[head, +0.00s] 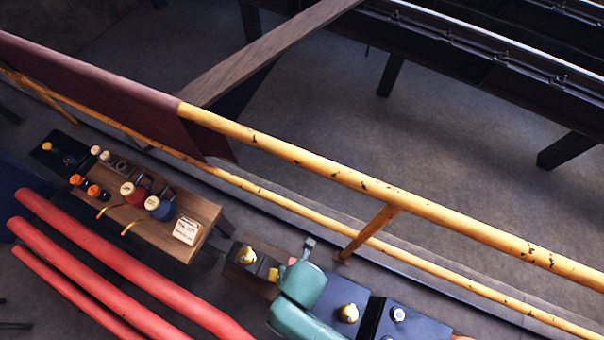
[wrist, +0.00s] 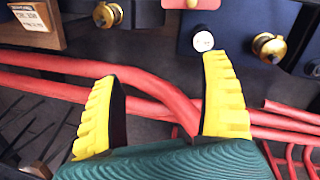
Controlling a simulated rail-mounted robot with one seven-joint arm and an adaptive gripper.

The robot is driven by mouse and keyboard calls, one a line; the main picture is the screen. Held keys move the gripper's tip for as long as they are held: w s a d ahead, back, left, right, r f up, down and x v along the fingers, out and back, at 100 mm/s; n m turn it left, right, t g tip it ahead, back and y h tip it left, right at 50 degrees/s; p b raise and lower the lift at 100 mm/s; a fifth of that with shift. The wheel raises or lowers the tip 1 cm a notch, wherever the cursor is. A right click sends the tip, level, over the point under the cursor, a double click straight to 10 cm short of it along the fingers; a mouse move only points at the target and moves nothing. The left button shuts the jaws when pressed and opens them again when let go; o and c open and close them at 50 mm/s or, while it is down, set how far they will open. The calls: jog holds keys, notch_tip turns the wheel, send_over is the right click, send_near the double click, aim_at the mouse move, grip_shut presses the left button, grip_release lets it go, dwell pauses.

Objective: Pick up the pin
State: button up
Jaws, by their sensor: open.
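My gripper (head: 282,268) is low over the row of dark blocks at the bottom centre of the head view, partly hidden by my own green arm. In the wrist view my gripper (wrist: 160,68) has its yellow ribbed fingers spread wide with nothing between them. A silver round-headed piece (wrist: 203,41) sits on a dark block just beyond the right fingertip. Brass round-headed pieces stand to its left (wrist: 108,14) and right (wrist: 268,46). Which of these is the pin, I cannot tell for sure.
A wooden stand (head: 205,215) holds several coloured-headed pieces and a label card (head: 187,231). Thick red pipes (head: 120,270) run across the lower left. A yellow rail (head: 330,170) passes beyond the blocks. Open floor (head: 350,110) lies past the rail.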

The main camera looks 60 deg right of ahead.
jog(key=s+f+n+b, duration=0.1)
jog(key=s+f+b, duration=0.1)
jog(key=f, duration=0.4)
jog(key=s+f+n+g+b, duration=0.1)
jog(key=s+f+b, duration=0.1)
jog(key=f, duration=0.4)
jog(key=s+f+g+b, duration=0.1)
jog(key=s+f+b, duration=0.1)
jog(key=f, duration=0.4)
jog(key=shift+a+f+n+b, duration=0.2)
jog(key=shift+f+n+b, duration=0.2)
jog(key=shift+b, duration=0.2)
jog(key=f+b, duration=0.2)
jog(key=a+f+b, duration=0.1)
jog(key=f+b, duration=0.1)
jog(key=f, duration=0.1)
jog(key=shift+a+f, duration=0.1)
jog(key=shift+f, duration=0.15)
jog(key=shift+r, duration=0.15)
jog(key=shift+c, duration=0.3)
jog(key=shift+w, duration=0.1)
jog(key=c, duration=1.3)
notch_tip(320, 180, up, 10)
jog(key=p, duration=0.6)
